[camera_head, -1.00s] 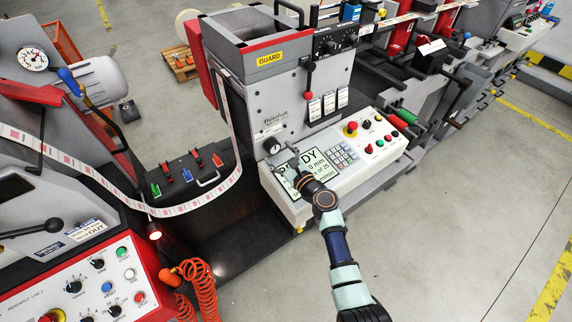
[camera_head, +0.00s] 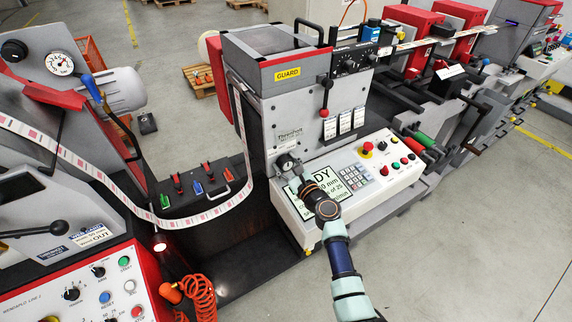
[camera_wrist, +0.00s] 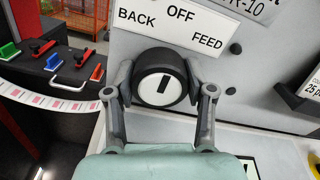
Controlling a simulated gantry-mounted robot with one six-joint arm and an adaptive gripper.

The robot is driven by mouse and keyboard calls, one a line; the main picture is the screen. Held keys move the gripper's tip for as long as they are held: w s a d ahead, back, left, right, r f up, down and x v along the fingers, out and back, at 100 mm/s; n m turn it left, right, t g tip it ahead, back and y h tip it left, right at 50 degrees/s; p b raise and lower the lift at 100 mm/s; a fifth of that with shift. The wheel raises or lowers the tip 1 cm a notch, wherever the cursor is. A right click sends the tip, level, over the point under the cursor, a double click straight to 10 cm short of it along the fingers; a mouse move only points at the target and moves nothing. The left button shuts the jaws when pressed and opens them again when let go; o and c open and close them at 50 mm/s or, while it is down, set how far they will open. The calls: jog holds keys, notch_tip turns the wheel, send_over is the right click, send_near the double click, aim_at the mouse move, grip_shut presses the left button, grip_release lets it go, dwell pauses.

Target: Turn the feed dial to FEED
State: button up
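The feed dial (camera_wrist: 160,80) is a round black knob with a white face and a black pointer mark. It sits on the grey front panel below a white label (camera_wrist: 170,22) reading BACK, OFF and FEED. The pointer leans slightly right of upright in the wrist view, toward OFF on the tilted label. My gripper (camera_wrist: 160,84) has one finger on each side of the dial, very close to its rim. I cannot tell whether the fingers touch it. In the head view my gripper (camera_head: 291,168) is at the panel and mostly covers the dial.
To the left, a printed web (camera_head: 165,218) loops past a black unit with coloured levers. A lever (camera_head: 325,97) hangs above right.

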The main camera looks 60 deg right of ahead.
jog(key=shift+c, duration=0.9)
jog(key=shift+m+p, duration=0.8)
jog(key=shift+m, duration=0.7)
jog(key=m+p, duration=0.2)
jog(key=m, duration=0.2)
jog(key=shift+m, duration=0.3)
jog(key=o, duration=0.9)
jog(key=shift+w, duration=0.15)
jog(key=shift+o, duration=0.2)
